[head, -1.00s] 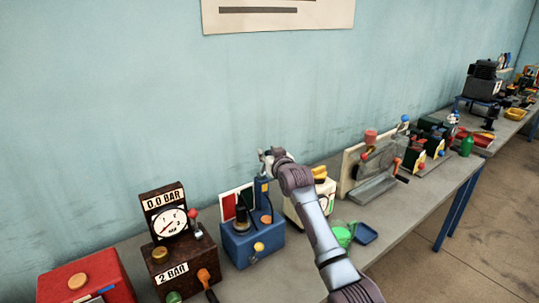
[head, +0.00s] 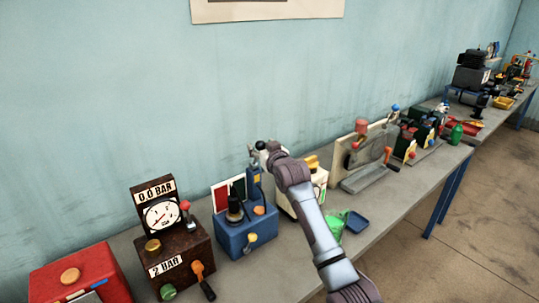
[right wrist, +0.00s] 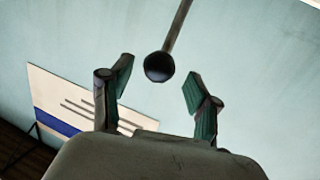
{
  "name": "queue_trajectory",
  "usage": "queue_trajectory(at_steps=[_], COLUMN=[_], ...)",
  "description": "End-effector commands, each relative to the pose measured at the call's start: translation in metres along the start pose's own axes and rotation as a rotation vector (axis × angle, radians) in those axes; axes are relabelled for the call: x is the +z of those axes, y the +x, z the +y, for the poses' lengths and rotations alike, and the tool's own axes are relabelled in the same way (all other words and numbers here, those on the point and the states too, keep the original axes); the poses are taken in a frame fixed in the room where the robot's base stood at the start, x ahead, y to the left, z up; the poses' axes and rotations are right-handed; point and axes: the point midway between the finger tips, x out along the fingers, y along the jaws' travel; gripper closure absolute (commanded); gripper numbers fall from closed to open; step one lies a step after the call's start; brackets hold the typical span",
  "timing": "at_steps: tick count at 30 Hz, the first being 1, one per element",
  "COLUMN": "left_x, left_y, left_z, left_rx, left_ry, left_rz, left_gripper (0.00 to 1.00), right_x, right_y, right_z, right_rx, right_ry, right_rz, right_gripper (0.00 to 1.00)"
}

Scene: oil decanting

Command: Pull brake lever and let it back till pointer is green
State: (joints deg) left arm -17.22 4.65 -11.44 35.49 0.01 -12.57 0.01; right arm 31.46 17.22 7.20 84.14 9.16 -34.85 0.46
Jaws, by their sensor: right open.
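The blue brake box (head: 246,236) stands on the bench, with a white, red and green panel (head: 238,190) at its back. A black ball knob (right wrist: 159,67) on a thin rod, apparently the lever's, lies in the right wrist view between and beyond the fingertips, not touching them. In the head view a dark knob (head: 261,145) shows beside my right gripper (head: 257,154), above the box's blue post. My right gripper (right wrist: 156,85) is open and empty. The pointer cannot be made out against the panel. My left gripper is not in view.
A brown gauge box (head: 183,258) stands left of the blue box, and a red box (head: 75,272) farther left. A cream device (head: 305,198) is partly hidden behind my arm. A green can (head: 335,225) and blue tray (head: 356,222) lie right of it.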

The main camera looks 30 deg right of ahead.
Motion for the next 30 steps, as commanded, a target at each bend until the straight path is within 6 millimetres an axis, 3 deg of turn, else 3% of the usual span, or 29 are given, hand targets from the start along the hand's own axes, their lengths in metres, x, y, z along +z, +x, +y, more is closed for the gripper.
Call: queue_trajectory(at_steps=[6,13,18,30], left_x=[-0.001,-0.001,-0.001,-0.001], left_y=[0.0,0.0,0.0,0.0], left_z=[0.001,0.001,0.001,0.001], left_rx=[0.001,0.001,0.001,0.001], left_ry=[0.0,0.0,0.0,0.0], left_rz=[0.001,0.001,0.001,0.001], left_gripper=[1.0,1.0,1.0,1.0], right_x=[0.0,-0.001,-0.001,-0.001], right_y=[-0.046,-0.08,-0.089,-0.089], right_z=[-0.001,-0.002,-0.002,-0.002], right_rx=[-0.001,-0.002,-0.002,-0.002], right_ry=[-0.001,-0.001,0.0,0.0], right_rz=[0.002,0.002,0.002,0.002], right_gripper=[0.39,0.39,0.39,0.39])
